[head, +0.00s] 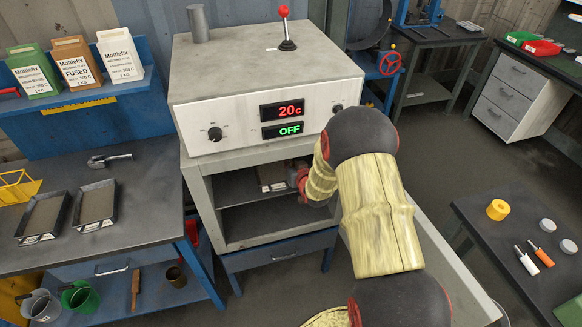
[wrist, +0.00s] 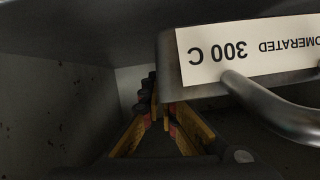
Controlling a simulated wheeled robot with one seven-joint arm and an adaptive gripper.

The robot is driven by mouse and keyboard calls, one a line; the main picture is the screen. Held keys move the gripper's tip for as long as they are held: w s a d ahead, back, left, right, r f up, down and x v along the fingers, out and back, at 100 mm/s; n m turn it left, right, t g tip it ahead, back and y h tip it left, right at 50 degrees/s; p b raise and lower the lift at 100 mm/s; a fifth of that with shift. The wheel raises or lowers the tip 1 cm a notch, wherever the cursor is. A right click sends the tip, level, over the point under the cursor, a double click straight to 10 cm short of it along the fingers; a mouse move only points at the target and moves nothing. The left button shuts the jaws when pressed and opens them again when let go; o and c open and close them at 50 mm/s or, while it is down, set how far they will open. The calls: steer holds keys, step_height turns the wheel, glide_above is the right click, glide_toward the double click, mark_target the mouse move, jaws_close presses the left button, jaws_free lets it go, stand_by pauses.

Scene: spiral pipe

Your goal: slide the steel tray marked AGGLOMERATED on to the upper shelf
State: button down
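The steel tray (head: 272,176) is inside the open cabinet, on the upper level at its right side, with a pale label on its near edge. In the wrist view the tray (wrist: 190,88) shows its front with an upside-down label (wrist: 250,50) reading "OMERATED 300 C" and a grey bar handle (wrist: 270,108). My gripper (head: 300,180) reaches into the cabinet opening at the right, partly hidden by my arm. In the wrist view my gripper (wrist: 156,98) has its fingers drawn together beside the tray's left corner. I cannot tell whether they touch it.
The cabinet's shelf (head: 262,203) divides the opening; the space below it is empty. The oven panel (head: 240,120) above reads 20c and OFF. Two other trays (head: 43,216) (head: 97,204) lie on the left bench. The cabinet's inner wall (wrist: 60,110) is close by.

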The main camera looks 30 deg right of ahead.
steer(key=shift+b+x, duration=1.1)
steer(key=shift+x, duration=0.65)
steer(key=shift+w+d, duration=0.25)
steer(key=shift+w, duration=0.25)
steer(key=shift+f+b, duration=0.45)
steer(key=shift+b, duration=0.1)
steer(key=c, duration=2.5)
jaws_free()
steer(key=shift+c, duration=0.2)
steer(key=o, duration=0.6)
steer(key=shift+s+f, duration=0.1)
steer(key=shift+f, duration=0.05)
steer(key=v, duration=1.2)
